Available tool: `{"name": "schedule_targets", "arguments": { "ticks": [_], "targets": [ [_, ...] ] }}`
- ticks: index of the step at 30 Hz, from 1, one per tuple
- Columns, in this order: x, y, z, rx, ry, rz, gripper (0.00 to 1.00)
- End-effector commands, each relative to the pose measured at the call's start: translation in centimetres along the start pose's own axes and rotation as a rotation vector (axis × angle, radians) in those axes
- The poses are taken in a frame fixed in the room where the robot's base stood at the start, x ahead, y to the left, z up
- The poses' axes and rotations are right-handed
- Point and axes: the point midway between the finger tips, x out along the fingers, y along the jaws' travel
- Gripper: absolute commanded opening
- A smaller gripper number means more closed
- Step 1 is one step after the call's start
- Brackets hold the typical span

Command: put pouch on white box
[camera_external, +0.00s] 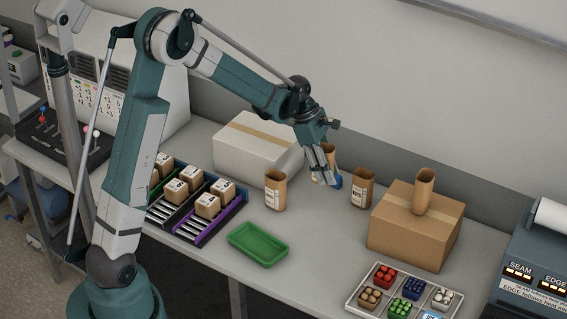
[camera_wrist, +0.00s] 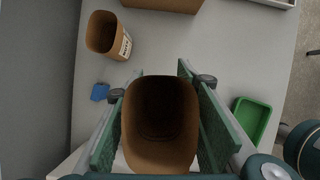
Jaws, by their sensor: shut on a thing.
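My gripper (camera_external: 326,172) is shut on a brown kraft pouch (camera_wrist: 160,125), which stands open-topped between the green finger pads in the wrist view. In the external view the held pouch is mostly hidden behind my fingers, and I cannot tell whether it touches the table. The white box (camera_external: 240,150), a closed carton with a tan tape strip, stands on the table to the left of my gripper, towards the wall. Its top is clear.
Other pouches stand on the table, one to the left (camera_external: 276,192) and one to the right (camera_external: 361,188); another (camera_external: 424,192) stands on a brown box (camera_external: 410,238). A blue object (camera_wrist: 100,92) lies beside my gripper. A green tray (camera_external: 257,244) is in front.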

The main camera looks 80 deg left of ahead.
Motion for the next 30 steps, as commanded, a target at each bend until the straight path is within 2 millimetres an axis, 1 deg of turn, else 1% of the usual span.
{"name": "schedule_targets", "arguments": {
  "ticks": [1, 3, 8, 15, 24, 27, 30],
  "targets": [
    [-1.1, 1.0, -1.1, -0.016, 0.0, 0.006, 0.18],
    [-2.5, 2.3, -2.5, -0.033, 0.0, 0.014, 0.18],
    [-5.6, 5.0, -5.7, -0.074, 0.0, 0.03, 0.18],
    [-10.6, 8.4, -10.8, -0.133, 0.0, 0.056, 0.18],
    [-17.0, 11.7, -17.6, -0.207, 0.0, 0.086, 0.18],
    [-18.8, 12.3, -19.5, -0.226, 0.0, 0.094, 0.18],
    [-20.2, 12.8, -20.9, -0.241, 0.0, 0.1, 0.18]
  ]
}}
